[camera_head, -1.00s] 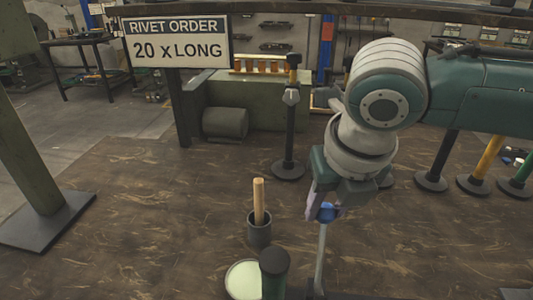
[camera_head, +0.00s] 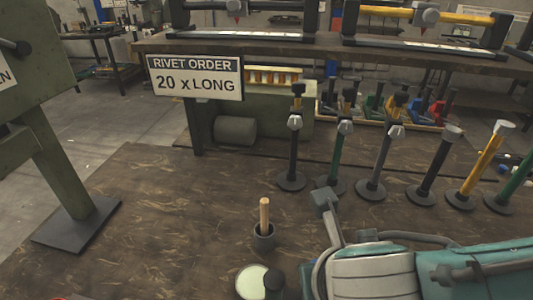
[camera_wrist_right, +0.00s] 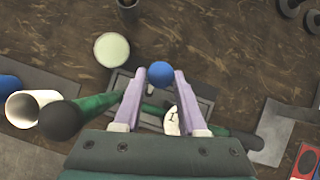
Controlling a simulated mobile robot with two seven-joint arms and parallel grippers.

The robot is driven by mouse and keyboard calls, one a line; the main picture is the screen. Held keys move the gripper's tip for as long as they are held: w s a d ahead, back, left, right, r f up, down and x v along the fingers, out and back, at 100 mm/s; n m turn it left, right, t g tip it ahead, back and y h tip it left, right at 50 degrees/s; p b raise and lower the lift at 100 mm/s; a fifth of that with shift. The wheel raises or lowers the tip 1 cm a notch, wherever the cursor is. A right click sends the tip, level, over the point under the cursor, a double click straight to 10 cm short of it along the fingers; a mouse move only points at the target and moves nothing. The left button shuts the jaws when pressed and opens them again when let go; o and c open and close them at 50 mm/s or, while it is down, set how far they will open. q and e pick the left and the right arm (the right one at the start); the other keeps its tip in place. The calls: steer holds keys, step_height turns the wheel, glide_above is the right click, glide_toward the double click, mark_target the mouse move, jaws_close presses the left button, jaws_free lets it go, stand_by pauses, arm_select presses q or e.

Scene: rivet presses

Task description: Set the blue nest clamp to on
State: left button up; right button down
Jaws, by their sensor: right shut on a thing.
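The round blue knob (camera_wrist_right: 160,73) of the nest clamp shows in the right wrist view, between the fingertips of my right gripper (camera_wrist_right: 159,82). The gripper is shut on it, with a pale purple finger on each side. Below the knob, a grey base plate (camera_wrist_right: 204,94) and a dark green bar with a white part (camera_wrist_right: 172,122) show between and behind the fingers. In the head view only my right arm shows, low at the right; its gripper, the knob and the clamp are out of sight there. My left gripper is in no view.
A pale green disc (camera_wrist_right: 112,50) and a green handle with a dark end (camera_wrist_right: 60,120) lie close to the right gripper. A wooden peg (camera_head: 264,213) stands in a dark cup (camera_head: 264,238). Several upright rods (camera_head: 292,160) stand behind; the table's left middle is clear.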

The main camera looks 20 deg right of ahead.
steer(key=shift+s+a+f, duration=0.25)
steer(key=shift+s+f, duration=0.05)
steer(key=shift+s, duration=0.1)
steer(key=c, duration=0.8)
jaws_free()
steer(key=shift+a, duration=0.1)
steer(key=shift+c, duration=0.2)
steer(key=shift+o, duration=0.8)
steer(key=shift+s+a, duration=0.1)
steer(key=shift+o, duration=1)
steer(key=shift+r, duration=0.1)
steer(key=p+v, duration=0.2)
steer(key=v, duration=0.7)
steer(key=shift+r, duration=0.4)
